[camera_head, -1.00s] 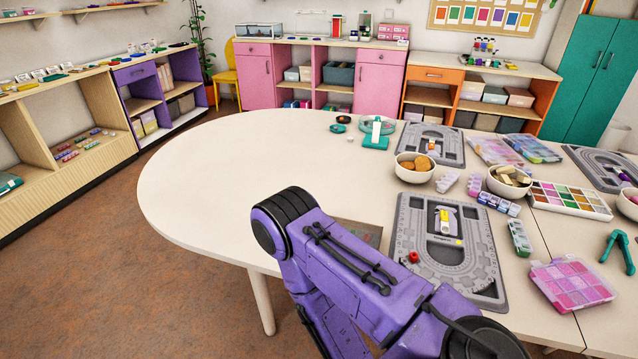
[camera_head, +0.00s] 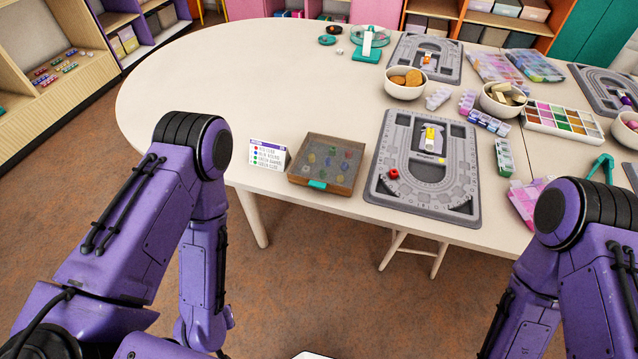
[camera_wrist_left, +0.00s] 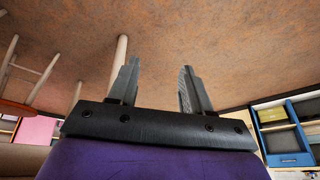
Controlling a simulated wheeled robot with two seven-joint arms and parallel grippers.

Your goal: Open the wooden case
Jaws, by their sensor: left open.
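The wooden case (camera_head: 342,189) lies near the front edge of the table, left of the nearer grey bead board. It has a see-through lid, which looks shut, with several coloured beads under it and a teal tab (camera_head: 317,185) at its front. My left arm is left of the case, and its gripper is not clearly seen in the head view. In the left wrist view my left gripper (camera_wrist_left: 157,85) is open and empty, with floor behind its fingers. My right arm is at the lower right; its gripper is out of view.
A small card (camera_head: 268,156) stands left of the case. The nearer bead board (camera_head: 379,185) holds a red bead and a small bottle. Bowls (camera_head: 406,88), bead boxes and a paint-like tray (camera_head: 564,121) crowd the right side. The table's left part is clear.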

